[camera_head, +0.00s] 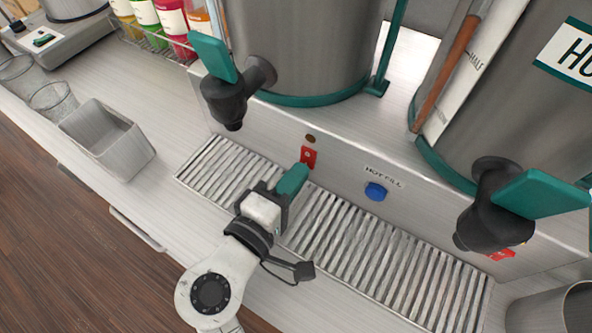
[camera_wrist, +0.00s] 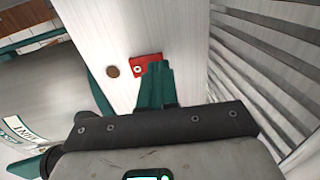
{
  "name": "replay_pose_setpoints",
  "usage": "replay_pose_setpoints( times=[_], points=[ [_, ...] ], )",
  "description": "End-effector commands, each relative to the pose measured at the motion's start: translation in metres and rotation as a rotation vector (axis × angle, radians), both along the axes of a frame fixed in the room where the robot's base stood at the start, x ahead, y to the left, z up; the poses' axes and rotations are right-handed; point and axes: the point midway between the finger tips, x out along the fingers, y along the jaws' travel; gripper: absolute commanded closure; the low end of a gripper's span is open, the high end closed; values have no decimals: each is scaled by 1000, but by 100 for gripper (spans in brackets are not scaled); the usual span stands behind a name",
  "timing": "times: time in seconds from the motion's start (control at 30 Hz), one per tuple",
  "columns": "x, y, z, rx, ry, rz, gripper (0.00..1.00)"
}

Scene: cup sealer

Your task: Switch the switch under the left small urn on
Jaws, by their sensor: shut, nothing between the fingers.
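The left small urn (camera_head: 300,45) is a grey metal cylinder with a green base ring and a black tap (camera_head: 232,98) with a green lever. Below it, on the metal front panel, is a red switch (camera_head: 308,153) with a round brown spot just above it. In the wrist view the red switch (camera_wrist: 146,63) shows just beyond my fingertips, partly covered by them. My gripper (camera_head: 303,170) is shut and empty, its green fingers pointing at the switch's lower part. It also shows in the wrist view (camera_wrist: 154,66). I cannot tell whether the fingertips touch the switch or which way it is set.
A slatted drip tray (camera_head: 350,245) lies under my gripper. A blue button (camera_head: 376,191) labelled HOT FILL is to the right. A second urn (camera_head: 540,90) has its tap (camera_head: 487,215) and a red switch (camera_head: 501,254) at right. A grey bin (camera_head: 107,140) stands left.

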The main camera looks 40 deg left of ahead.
Motion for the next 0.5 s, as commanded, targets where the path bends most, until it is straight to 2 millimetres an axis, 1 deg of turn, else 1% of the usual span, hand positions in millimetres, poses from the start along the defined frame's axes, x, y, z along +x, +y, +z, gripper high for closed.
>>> replay_pose_setpoints(
  times=[0.1,0.5],
  points=[
    [4,1,-1,0,1,0,100],
    [6,1,-2,0,1,-1,100]
  ],
)
